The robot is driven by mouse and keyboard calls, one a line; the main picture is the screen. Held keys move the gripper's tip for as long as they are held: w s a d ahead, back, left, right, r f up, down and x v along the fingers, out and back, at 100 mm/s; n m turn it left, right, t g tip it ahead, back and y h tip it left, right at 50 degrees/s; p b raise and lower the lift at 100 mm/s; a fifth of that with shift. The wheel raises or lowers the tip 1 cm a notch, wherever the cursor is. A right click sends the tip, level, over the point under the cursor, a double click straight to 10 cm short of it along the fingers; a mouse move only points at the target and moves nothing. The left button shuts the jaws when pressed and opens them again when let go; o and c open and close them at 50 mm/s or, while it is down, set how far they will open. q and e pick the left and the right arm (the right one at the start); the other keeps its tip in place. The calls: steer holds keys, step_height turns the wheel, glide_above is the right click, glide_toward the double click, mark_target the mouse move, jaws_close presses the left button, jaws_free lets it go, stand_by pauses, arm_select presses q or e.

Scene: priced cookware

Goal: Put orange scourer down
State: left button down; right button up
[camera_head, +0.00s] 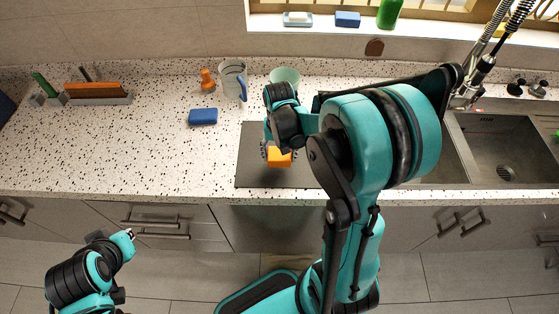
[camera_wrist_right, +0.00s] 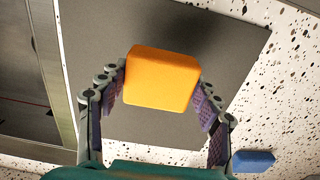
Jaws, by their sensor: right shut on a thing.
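The orange scourer (camera_head: 279,158) is over the dark grey mat (camera_head: 252,170) on the speckled counter. In the right wrist view the scourer (camera_wrist_right: 162,78) sits between the two fingers of my right gripper (camera_wrist_right: 160,92), with the mat (camera_wrist_right: 110,125) behind it. My right gripper (camera_head: 277,150) is shut on the scourer. I cannot tell whether the scourer touches the mat. My left gripper (camera_head: 131,235) is low at the left, in front of the drawers, away from the counter top; its finger state is too small to tell.
A blue sponge (camera_head: 203,117) lies left of the mat. Behind stand a clear jug (camera_head: 232,80), an orange figure-like item (camera_head: 207,80) and a pale green bowl (camera_head: 286,76). The sink (camera_head: 505,150) is at the right. The counter at the left front is clear.

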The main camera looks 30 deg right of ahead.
mark_target(280, 161)
step_height(280, 161, down, 3)
steer(key=shift+f+b, duration=0.2)
steer(key=shift+b, duration=0.35)
steer(key=shift+r, duration=0.1)
steer(key=o, duration=0.6)
steer(key=shift+f, duration=0.2)
steer(key=o, duration=0.4)
steer(key=shift+r, duration=0.15)
